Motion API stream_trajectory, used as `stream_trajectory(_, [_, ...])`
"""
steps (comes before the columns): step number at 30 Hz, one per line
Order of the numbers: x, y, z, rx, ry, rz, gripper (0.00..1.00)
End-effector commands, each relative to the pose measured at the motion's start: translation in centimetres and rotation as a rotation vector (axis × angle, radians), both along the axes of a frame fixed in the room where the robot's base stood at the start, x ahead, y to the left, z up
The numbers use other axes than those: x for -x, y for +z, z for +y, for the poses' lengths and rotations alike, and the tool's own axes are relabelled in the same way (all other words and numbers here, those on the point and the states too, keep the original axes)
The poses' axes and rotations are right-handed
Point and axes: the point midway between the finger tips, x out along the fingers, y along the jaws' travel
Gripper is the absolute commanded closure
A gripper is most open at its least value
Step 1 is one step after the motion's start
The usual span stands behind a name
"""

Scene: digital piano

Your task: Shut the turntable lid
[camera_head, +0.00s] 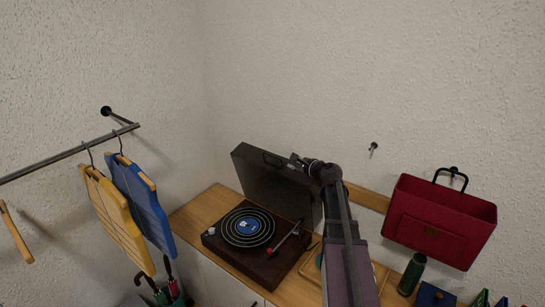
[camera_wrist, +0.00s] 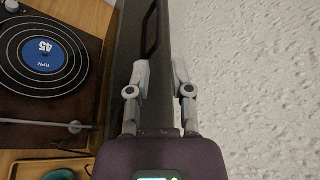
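The turntable (camera_head: 262,262) is a dark brown box on a wooden top, with a black record with a blue label (camera_head: 247,228) on its platter. Its dark lid (camera_head: 268,184) stands open and upright along the back, with a black handle near its upper edge. My gripper (camera_head: 296,160) is at the upper right part of the lid. In the wrist view, my gripper (camera_wrist: 160,75) has its fingers apart, one over the lid (camera_wrist: 128,50) and one over the wall, with the lid's edge seen between them. I cannot tell whether a finger touches the lid.
A red bag (camera_head: 440,225) hangs on the wall at right, above a green bottle (camera_head: 411,274). Blue and yellow garments hang from a rail (camera_head: 65,155) at left. A wooden tray (camera_wrist: 40,165) lies beside the turntable. The space above the record is clear.

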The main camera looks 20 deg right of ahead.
Motion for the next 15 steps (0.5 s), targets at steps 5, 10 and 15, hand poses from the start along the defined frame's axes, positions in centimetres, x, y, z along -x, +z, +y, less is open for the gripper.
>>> stream_trajectory(5, [-0.7,-0.2,0.2,0.001,0.001,0.000,0.72])
stream_trajectory(10, [-2.2,-0.7,0.7,0.002,0.003,0.000,0.72])
stream_trajectory(15, [-4.4,-1.4,1.3,0.001,0.003,0.000,0.72])
